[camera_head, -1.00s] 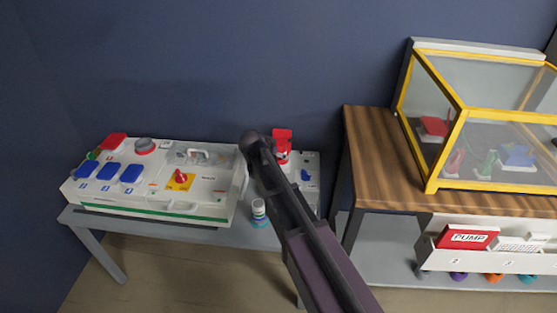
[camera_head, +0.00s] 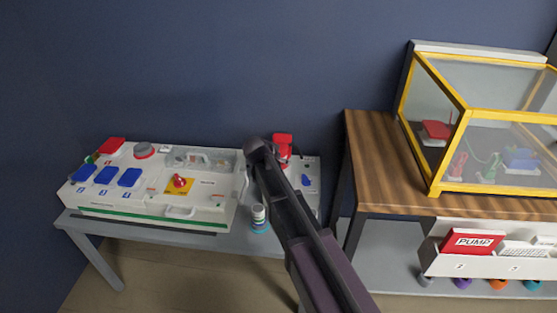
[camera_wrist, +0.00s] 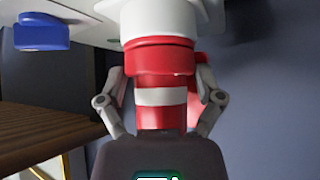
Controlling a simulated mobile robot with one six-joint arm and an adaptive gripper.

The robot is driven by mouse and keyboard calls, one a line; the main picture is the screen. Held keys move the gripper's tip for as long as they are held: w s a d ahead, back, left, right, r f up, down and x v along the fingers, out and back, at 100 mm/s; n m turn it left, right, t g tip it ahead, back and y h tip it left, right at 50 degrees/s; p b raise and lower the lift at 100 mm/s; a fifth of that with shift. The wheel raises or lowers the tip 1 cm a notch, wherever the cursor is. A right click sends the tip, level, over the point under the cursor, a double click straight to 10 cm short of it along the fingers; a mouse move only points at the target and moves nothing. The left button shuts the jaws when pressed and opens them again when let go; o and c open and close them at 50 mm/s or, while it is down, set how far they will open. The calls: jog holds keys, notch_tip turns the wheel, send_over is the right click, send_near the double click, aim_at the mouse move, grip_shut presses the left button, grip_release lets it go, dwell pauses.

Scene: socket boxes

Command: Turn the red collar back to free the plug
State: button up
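In the wrist view a red collar (camera_wrist: 160,57) sits against a white round socket (camera_wrist: 170,20). A red plug body (camera_wrist: 160,116) with a white band runs from the collar toward my palm. My gripper (camera_wrist: 161,82) has one finger on each side, the tips against the collar's sides; it looks shut on the collar. In the head view the red plug and socket (camera_head: 282,144) stand at the right end of the grey table, partly behind my arm. My gripper is hidden there by the arm.
A white panel box (camera_head: 215,205) with blue pads and a red switch fills the table's left. A small striped cylinder (camera_head: 259,216) stands at the front. A wooden table (camera_head: 390,170) with a yellow-framed case (camera_head: 450,150) is on the right. A blue part (camera_wrist: 40,32) shows upper left in the wrist view.

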dwell(0.4)
jog(key=shift+s+d+n+t+y, duration=0.15)
jog(key=shift+n+t+y, duration=0.15)
jog(key=shift+n+y, duration=0.75)
jog(key=n+y, duration=0.2)
jog(key=n, duration=0.2)
jog(key=shift+d+y, duration=0.15)
jog(key=shift+y, duration=0.2)
jog(key=shift+w+d+n+g+y, duration=0.1)
jog(key=shift+n+g+y, duration=0.1)
jog(key=shift+n+y, duration=1.05)
jog(key=shift+w+d+n+g+y, duration=0.15)
jog(key=shift+n+y, duration=0.6)
jog(key=shift+n, duration=0.85)
jog(key=shift+s+a, duration=0.1)
jog(key=o, duration=0.9)
jog(key=shift+a+m+h, duration=0.1)
jog(key=shift+m+h, duration=0.4)
jog(key=shift+m, duration=0.3)
